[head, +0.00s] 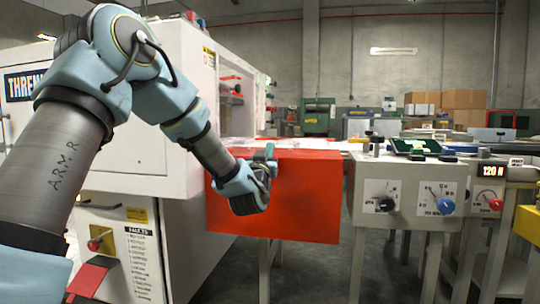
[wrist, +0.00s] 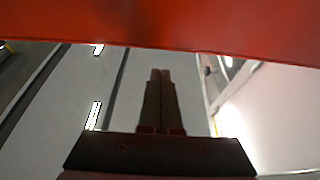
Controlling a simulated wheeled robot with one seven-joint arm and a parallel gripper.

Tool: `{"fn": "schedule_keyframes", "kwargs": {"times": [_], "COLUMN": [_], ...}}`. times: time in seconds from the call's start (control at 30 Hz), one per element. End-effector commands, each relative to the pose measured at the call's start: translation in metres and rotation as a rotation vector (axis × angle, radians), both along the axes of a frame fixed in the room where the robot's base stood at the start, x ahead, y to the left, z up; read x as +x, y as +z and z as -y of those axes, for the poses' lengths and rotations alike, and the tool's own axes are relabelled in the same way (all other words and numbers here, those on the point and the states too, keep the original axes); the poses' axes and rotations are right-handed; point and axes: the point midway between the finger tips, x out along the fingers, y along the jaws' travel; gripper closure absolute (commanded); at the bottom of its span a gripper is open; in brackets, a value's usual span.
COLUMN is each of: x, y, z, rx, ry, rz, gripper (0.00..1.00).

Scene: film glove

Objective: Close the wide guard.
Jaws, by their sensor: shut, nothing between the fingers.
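The wide guard appears to be the large red panel (head: 290,205), which sits low beside the white machine and shows its broad front face. In the wrist view the red surface (wrist: 180,25) spans the whole top of the picture. My gripper (wrist: 160,72) is shut and empty, its two dark fingers side by side just below the red edge. In the head view my light blue wrist is in front of the panel's upper left part and covers some of it. The fingertips are not clear there, and I cannot tell whether they touch the panel.
The white machine (head: 130,155) stands left of the panel, with a control box with a red knob (head: 94,244) at lower left. A grey control console (head: 415,190) with knobs stands close at right. Cardboard boxes (head: 463,99) are far behind. Some floor shows below the panel.

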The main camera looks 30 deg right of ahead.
Motion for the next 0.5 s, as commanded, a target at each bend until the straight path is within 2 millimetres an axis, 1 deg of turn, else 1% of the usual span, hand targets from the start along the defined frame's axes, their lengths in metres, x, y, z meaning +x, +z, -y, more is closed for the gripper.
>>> {"fn": "schedule_keyframes", "kwargs": {"times": [0.03, 0.07, 0.1, 0.4, 0.5], "x": [0.004, 0.006, -0.002, -0.042, -0.053], "y": [0.015, 0.021, 0.009, -0.01, -0.015], "z": [0.002, 0.003, -0.003, -0.04, -0.05], "rx": [-0.001, -0.002, 0.003, 0.002, 0.002], "ry": [0.0, 0.0, -0.002, -0.003, -0.003], "rz": [0.001, 0.002, -0.002, -0.002, -0.002], "gripper": [1.0, 1.0, 1.0, 1.0, 1.0]}}
